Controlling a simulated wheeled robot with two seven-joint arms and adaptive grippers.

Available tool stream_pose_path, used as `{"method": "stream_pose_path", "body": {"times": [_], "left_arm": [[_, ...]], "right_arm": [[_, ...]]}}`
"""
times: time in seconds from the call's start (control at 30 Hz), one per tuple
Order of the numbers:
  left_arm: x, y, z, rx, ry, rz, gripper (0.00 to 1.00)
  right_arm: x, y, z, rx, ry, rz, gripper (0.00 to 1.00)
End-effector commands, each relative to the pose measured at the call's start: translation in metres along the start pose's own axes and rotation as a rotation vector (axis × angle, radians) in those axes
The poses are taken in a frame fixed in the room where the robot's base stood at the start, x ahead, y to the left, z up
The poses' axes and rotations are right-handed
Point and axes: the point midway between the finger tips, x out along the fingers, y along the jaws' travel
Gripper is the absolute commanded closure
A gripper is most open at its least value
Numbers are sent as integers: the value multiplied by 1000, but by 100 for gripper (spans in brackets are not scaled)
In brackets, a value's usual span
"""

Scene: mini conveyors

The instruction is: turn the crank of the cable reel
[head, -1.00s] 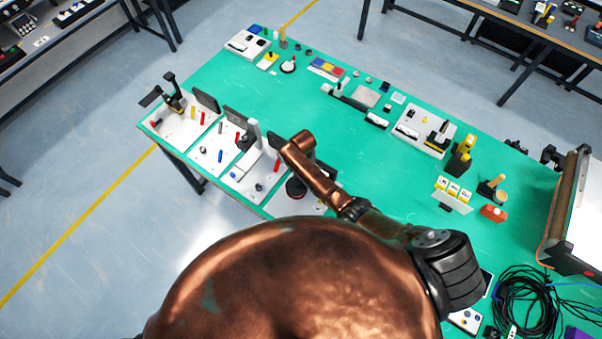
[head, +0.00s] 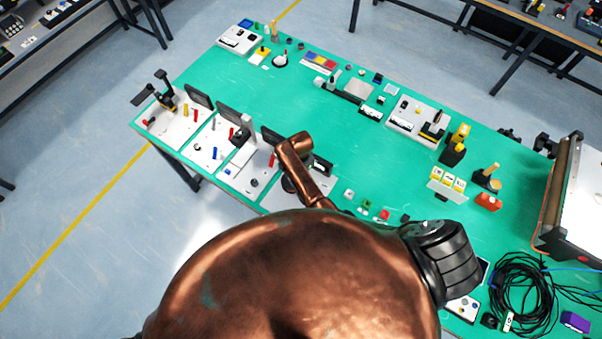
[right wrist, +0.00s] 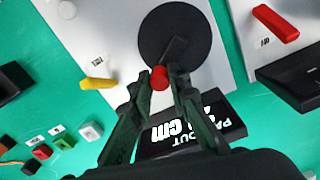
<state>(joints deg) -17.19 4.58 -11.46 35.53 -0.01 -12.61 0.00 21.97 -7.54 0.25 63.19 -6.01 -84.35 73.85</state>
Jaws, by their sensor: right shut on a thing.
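The cable reel in the right wrist view is a black disc (right wrist: 185,25) on a white panel (right wrist: 105,40). A short dark crank arm (right wrist: 174,50) lies across the disc and ends in a red knob (right wrist: 159,72). My right gripper (right wrist: 160,84) is shut on this knob, with a finger on each side. A black display (right wrist: 225,115) with white text, partly reading "OUT" and "cm", is partly behind the fingers. In the head view my copper arm covers most of the reel and hides the right gripper. My left gripper is not in view.
A yellow handle (right wrist: 98,84) and a red handle (right wrist: 275,22) lie on either side of the reel. Several small coloured buttons (right wrist: 90,131) are at lower left. The green table (head: 290,95) holds other panels, and a black cable coil (head: 520,290) lies at right.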

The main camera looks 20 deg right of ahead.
Motion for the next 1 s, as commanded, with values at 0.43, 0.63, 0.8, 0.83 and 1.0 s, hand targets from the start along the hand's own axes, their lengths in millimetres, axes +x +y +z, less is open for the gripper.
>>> {"method": "stream_pose_path", "body": {"times": [0.43, 0.63, 0.8, 0.83, 1.0], "left_arm": [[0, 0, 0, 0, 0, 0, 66], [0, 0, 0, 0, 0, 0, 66], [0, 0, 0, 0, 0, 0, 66], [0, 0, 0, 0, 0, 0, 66], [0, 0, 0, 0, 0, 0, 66]], "right_arm": [[-2, -1, 3, 71, 0, -5, 100], [-2, -1, 3, 71, 0, -5, 100], [-2, -1, 3, 70, 0, -5, 77], [-2, 0, 3, 71, 0, -5, 75], [-1, 1, 3, 71, 0, -3, 66]]}}
